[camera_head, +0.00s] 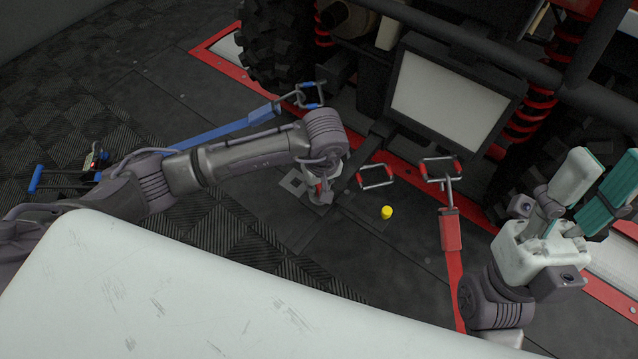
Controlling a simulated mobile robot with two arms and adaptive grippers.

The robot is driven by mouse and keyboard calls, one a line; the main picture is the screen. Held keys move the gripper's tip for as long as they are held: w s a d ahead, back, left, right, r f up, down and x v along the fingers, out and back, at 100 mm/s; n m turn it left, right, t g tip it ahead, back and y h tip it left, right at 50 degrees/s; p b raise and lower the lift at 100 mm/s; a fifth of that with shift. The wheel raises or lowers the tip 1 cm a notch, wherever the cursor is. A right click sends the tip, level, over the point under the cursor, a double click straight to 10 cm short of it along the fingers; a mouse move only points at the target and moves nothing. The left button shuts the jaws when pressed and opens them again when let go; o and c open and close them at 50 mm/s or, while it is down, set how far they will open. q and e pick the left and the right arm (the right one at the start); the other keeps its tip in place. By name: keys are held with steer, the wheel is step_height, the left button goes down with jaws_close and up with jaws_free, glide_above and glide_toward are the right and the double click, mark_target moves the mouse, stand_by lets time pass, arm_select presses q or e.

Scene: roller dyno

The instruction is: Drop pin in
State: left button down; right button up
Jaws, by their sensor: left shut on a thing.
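My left gripper (319,190) points down near the dark floor plate, in the middle of the view. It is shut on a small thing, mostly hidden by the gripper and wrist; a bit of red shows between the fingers. I cannot tell whether this is the pin. A small yellow cylinder-like piece (386,212) stands on the plate to the right, apart from the gripper. My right gripper (592,190) is raised at the right, its pale, teal-padded fingers pointing up and apart, with nothing seen between them.
A red strap bar with a loop handle (451,230) lies right of the yellow piece. Another loop handle (376,177) is behind it. A blue bar (225,130) lies behind my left arm. A vehicle with a large tyre (290,45) and a grey panel (450,98) blocks the back.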

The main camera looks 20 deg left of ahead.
stand_by(0.4)
arm_select(q)
steer(key=c, duration=0.9)
jaws_free()
steer(key=shift+f, duration=0.1)
step_height(320, 180, up, 12)
steer(key=s, duration=0.1)
steer(key=shift+d, duration=0.45)
